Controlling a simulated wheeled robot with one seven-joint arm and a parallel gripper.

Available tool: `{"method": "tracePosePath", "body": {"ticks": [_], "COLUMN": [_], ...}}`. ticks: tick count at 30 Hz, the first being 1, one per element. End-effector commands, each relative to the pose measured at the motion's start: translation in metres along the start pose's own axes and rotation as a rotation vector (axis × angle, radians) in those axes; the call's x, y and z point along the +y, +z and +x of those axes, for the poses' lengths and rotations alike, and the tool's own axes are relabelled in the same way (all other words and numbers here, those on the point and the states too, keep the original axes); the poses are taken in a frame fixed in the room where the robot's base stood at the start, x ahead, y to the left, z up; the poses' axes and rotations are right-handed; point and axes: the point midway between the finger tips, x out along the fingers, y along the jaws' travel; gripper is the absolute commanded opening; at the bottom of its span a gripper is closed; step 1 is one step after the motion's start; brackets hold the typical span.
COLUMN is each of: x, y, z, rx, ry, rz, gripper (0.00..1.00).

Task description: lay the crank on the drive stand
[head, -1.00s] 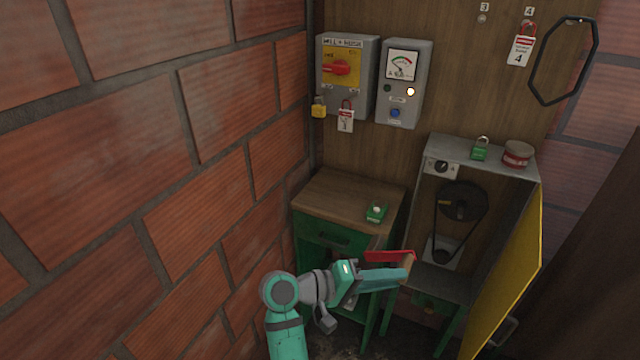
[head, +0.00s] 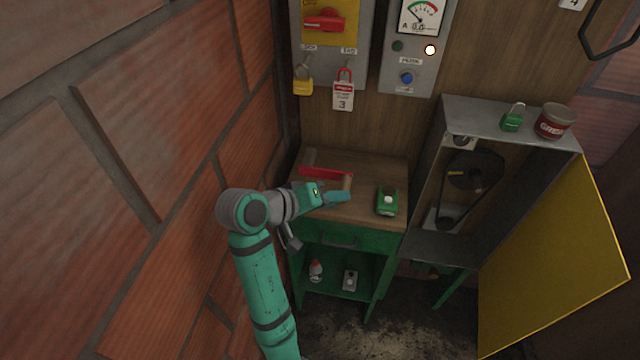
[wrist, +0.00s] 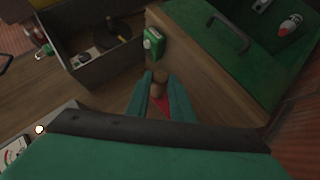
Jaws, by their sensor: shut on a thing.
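The crank (head: 325,173) is a red bar with a wooden handle (head: 347,184). My gripper (head: 346,195) is shut on its handle, which shows between the two teal fingers in the wrist view (wrist: 158,90). The red bar points left in the head view, over the wood-topped green bench (head: 375,165); I cannot tell if it touches the top. What looks like the drive stand (head: 490,115) is the grey open-fronted cabinet to the right, with a dark pulley and belt (head: 470,172) inside and its yellow door (head: 560,260) swung open.
A green padlock (head: 512,118) and a grease tin (head: 554,122) stand on the cabinet. A brick wall (head: 140,120) is close on the left. Switch boxes (head: 330,45) hang behind the bench.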

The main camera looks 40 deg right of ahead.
Motion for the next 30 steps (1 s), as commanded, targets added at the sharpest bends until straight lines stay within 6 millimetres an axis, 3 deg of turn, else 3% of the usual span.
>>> {"method": "tracePosePath", "body": {"ticks": [14, 30], "x": [0.001, -0.031], "y": [0.001, 0.020], "z": [-0.001, 0.021], "rx": [0.002, 0.003], "ry": [0.001, 0.000], "rz": [0.006, 0.003], "gripper": [0.00, 0.00]}}
